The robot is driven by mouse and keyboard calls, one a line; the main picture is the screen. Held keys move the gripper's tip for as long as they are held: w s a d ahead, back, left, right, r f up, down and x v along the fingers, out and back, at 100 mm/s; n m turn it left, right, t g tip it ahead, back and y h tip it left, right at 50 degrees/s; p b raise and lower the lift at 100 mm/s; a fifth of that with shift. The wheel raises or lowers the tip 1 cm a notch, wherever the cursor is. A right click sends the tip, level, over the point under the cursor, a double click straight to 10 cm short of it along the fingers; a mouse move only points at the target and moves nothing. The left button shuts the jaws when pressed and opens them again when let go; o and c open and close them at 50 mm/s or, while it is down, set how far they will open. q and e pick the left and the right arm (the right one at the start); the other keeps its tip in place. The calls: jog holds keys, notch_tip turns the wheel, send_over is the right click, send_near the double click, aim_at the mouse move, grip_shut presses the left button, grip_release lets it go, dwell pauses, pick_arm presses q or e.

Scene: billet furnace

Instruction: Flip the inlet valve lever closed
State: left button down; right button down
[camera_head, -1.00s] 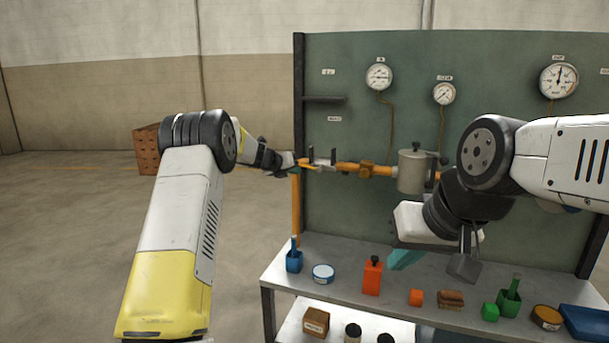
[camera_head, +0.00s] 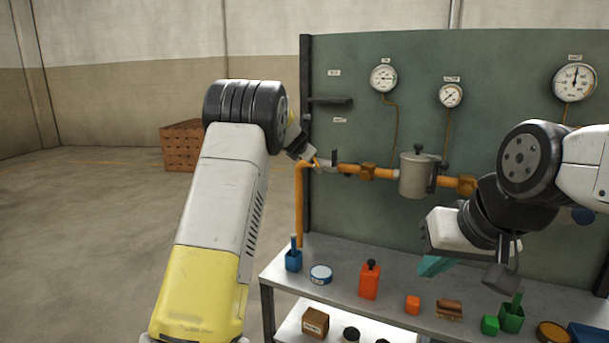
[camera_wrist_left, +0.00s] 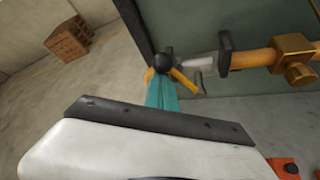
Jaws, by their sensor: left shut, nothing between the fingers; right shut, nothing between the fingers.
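The inlet valve (camera_head: 326,165) is on the left end of the orange pipe in the head view, partly hidden by my left wrist. In the left wrist view, its yellow lever (camera_wrist_left: 184,79) slants down to the right, beside a black ball knob (camera_wrist_left: 163,62) and the grey valve body (camera_wrist_left: 200,63). My left gripper (camera_wrist_left: 162,82) shows teal fingers, shut, just below the knob. They overlap the knob in the picture; I cannot tell whether they touch it. In the head view the left fingers are hidden. My right gripper (camera_head: 434,266) is shut and empty above the bench.
A green panel (camera_head: 450,130) with gauges stands behind the pipe (camera_head: 380,173) and a grey canister (camera_head: 416,178). The bench (camera_head: 340,255) below carries an orange bottle (camera_head: 369,281), a blue container (camera_head: 293,258) and small blocks. A brick stack (camera_head: 183,146) stands far left on open floor.

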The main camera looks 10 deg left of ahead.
pick_arm(q)
jog(key=shift+s+d+r+m+t+y, duration=0.25)
jog(key=shift+d+m+t+y, duration=0.15)
jog(key=shift+d+m, duration=0.25)
jog(key=shift+s+d+r+m+t+y, duration=0.15)
jog(key=shift+d+r+m+t+y, duration=0.2)
jog(key=shift+d+m, duration=0.3)
jog(key=shift+s+d+r+m+t+y, duration=0.15)
jog(key=shift+s+d+m+t+y, duration=0.1)
jog(key=shift+d+m+y, duration=0.3)
jog(key=shift+d, duration=0.25)
